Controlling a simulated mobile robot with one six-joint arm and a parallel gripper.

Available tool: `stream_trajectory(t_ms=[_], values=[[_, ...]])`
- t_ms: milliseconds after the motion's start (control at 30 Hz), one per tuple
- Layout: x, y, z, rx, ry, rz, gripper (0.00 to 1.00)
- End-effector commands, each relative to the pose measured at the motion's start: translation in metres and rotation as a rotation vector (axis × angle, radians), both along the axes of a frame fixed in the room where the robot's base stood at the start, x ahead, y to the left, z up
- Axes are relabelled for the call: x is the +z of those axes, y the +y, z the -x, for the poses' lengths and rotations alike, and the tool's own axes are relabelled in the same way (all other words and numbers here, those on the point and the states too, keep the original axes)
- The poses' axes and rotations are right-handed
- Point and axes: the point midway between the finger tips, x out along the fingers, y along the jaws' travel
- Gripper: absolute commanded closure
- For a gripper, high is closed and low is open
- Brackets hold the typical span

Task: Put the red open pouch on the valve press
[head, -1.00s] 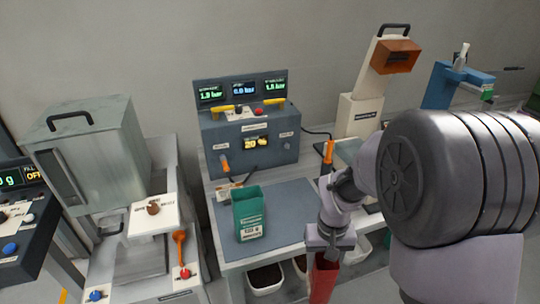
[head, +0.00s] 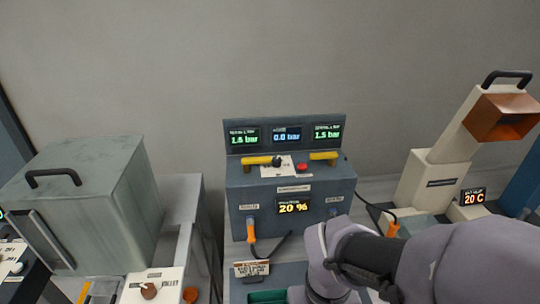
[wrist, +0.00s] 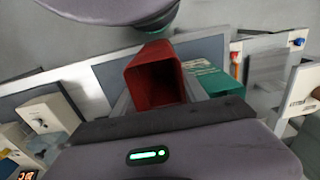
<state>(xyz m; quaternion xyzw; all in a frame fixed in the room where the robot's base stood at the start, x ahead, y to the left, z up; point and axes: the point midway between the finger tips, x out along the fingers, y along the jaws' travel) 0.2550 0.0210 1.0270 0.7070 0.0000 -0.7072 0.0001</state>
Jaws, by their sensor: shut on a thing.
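The red open pouch (wrist: 155,82) is in the wrist view, its dark open mouth facing the camera. My gripper (wrist: 158,104) is shut on it, with a finger on each side. In the head view my arm (head: 400,262) reaches in from the lower right, and the pouch is out of sight. No machine is readably labelled as the valve press. A cream machine (head: 430,180) with an orange head and black handle stands at the right in the head view. Part of a blue machine (head: 520,180) shows at the right edge. Both are apart from the pouch.
A grey console (head: 290,200) with three displays and yellow handles stands in the middle. A green pouch (head: 268,297) stands in front of it, also visible in the wrist view (wrist: 212,80). A grey cabinet (head: 90,205) is on the left. A display reading 20 C (head: 472,198) is right.

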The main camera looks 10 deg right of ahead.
Motion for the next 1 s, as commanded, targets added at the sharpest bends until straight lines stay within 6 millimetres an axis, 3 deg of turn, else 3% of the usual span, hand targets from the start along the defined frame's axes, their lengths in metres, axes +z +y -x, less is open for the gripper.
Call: stream_trajectory(t_ms=[33, 67, 233, 500, 600, 700, 867, 1000], values=[[0.012, -0.001, -0.007, -0.001, 0.008, 0.001, 0.72], [0.012, -0.002, -0.012, -0.001, 0.008, 0.001, 0.72], [-0.005, -0.006, -0.046, -0.003, 0.0, 0.0, 0.72], [-0.012, -0.015, -0.108, -0.002, -0.002, 0.0, 0.72], [-0.012, -0.016, -0.123, 0.0, -0.002, 0.0, 0.72], [-0.017, -0.017, -0.128, 0.0, 0.0, 0.0, 0.72], [-0.048, -0.017, -0.128, 0.0, 0.001, 0.0, 0.72], [-0.047, -0.017, -0.128, 0.0, -0.002, 0.0, 0.72]])
